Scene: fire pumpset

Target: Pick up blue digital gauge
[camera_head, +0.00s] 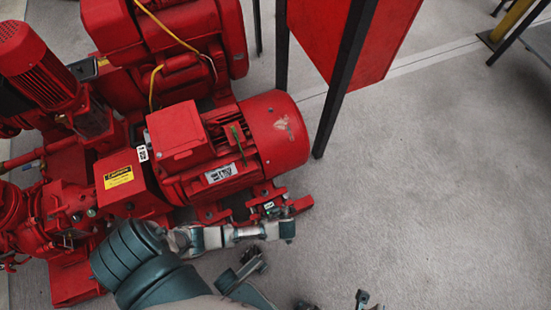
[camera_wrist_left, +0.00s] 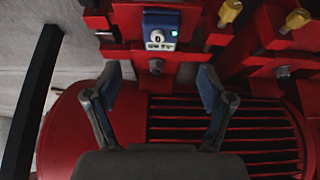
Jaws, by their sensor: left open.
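The blue digital gauge (camera_wrist_left: 160,28) has a white face with dark marks and a small green light. It sits at the top middle of the left wrist view, on a red part beside the motor. A small pale thing on the motor's foot (camera_head: 269,206) in the head view may be the same gauge, but it is too small to be sure. My left gripper (camera_wrist_left: 160,82) is open, with its fingers on either side below the gauge and nothing between them. It shows at the bottom of the head view (camera_head: 250,268). Parts of my right gripper (camera_head: 334,302) show at the bottom edge.
The red motor (camera_head: 282,130) stands at the middle left, with more red pump parts around it. A black post (camera_head: 345,80) and red panel (camera_head: 385,40) stand behind it. Yellow knobs (camera_wrist_left: 230,12) are right of the gauge. The grey floor at right is clear.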

